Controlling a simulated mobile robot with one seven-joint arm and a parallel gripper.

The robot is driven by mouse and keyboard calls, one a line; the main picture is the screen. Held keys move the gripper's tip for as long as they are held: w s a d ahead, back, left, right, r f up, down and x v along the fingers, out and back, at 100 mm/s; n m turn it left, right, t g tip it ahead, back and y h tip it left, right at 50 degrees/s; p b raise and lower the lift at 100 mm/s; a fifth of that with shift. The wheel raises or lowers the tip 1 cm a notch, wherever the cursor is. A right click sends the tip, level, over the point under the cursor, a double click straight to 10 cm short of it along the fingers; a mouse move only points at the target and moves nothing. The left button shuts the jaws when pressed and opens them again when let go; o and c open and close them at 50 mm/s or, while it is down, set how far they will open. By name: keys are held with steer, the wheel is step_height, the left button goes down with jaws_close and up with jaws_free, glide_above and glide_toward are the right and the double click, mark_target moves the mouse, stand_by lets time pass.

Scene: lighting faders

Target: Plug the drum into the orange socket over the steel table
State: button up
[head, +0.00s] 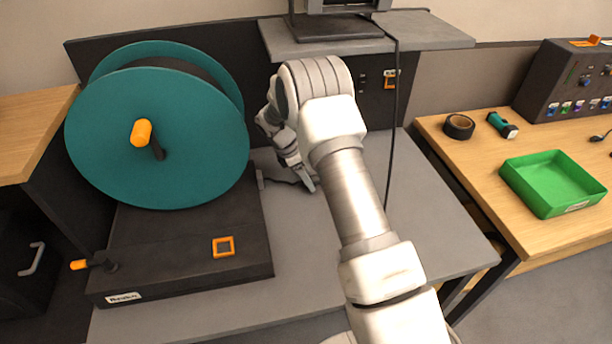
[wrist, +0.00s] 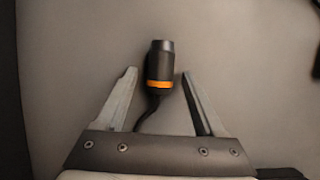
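A teal cable drum (head: 200,150) with an orange crank knob stands on a black base (head: 190,245) at the left of the grey steel table (head: 330,270). In the wrist view, its black plug (wrist: 161,65) with an orange band lies on the grey surface, its cable running back between my fingers. My gripper (wrist: 158,90) is open, one finger on each side of the plug's rear part, with gaps to both. In the head view my gripper (head: 312,188) is low over the table right of the drum; the plug is hidden there. An orange-framed socket (head: 391,80) is on the dark back panel.
A grey shelf (head: 430,32) with a monitor stand overhangs the table's back. A black cable (head: 392,140) hangs from it beside the orange socket. A wooden bench at right holds a green tray (head: 553,182), tape and a flashlight. The table's front right is clear.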

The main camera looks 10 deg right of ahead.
jaws_close()
steer(key=shift+r+p, duration=1.65)
steer(key=shift+r, duration=0.9)
